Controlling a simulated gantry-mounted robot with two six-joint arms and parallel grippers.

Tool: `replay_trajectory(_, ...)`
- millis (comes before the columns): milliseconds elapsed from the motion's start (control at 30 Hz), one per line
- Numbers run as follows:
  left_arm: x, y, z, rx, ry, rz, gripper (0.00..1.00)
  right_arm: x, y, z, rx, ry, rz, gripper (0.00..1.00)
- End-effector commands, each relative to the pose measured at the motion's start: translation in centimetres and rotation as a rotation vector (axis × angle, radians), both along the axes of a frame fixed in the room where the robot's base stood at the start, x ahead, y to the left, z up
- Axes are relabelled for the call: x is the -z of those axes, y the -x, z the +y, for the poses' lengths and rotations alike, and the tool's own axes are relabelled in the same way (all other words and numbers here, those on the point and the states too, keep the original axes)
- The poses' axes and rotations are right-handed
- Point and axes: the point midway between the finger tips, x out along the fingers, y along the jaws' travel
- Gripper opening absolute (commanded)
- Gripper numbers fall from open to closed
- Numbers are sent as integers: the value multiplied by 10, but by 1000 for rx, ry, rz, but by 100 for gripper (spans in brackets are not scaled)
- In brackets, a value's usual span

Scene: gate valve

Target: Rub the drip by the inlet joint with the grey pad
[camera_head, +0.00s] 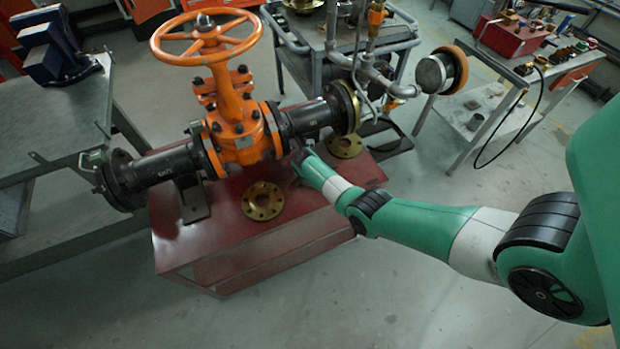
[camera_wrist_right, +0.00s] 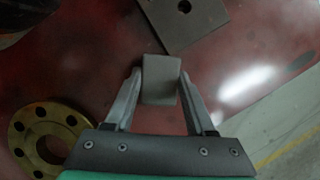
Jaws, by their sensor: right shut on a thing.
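My right gripper (camera_head: 299,160) reaches in from the right, low beside the orange gate valve (camera_head: 238,125), over the red plinth (camera_head: 290,235). In the right wrist view its two fingers are shut on the grey pad (camera_wrist_right: 160,80), a small block held between the fingertips. The pad is over the red plinth top, near a grey metal plate (camera_wrist_right: 205,18); I cannot tell whether it touches the surface. In the head view the pad is hidden or too small to make out. I cannot make out a clear drip in either view. My left gripper is not in view.
A loose brass flange (camera_head: 262,201) lies on the plinth front; another (camera_head: 345,145) lies right of the gripper. Black pipes (camera_head: 160,168) extend from the valve. A grey bench (camera_head: 50,130) stands left, a cart (camera_head: 330,50) behind. Floor at the front is clear.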

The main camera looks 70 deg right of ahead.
Motion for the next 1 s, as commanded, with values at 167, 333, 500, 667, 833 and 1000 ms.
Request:
replay_trajectory(167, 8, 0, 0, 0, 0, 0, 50, 3, -15, 12, -4, 3, -3, 3)
replay_trajectory(333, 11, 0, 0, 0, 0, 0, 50, 3, -24, 21, -3, 1, -2, 3)
replay_trajectory(500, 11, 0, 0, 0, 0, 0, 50, 3, -25, 23, -2, -1, -2, 3)
replay_trajectory(667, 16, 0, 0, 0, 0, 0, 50, 3, -35, 31, -5, -2, -4, 3)
replay_trajectory(833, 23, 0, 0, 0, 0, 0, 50, 3, -48, 43, -5, -1, -3, 3)
replay_trajectory(1000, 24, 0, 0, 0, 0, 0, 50, 1, -53, 48, -3, -1, -4, 3)
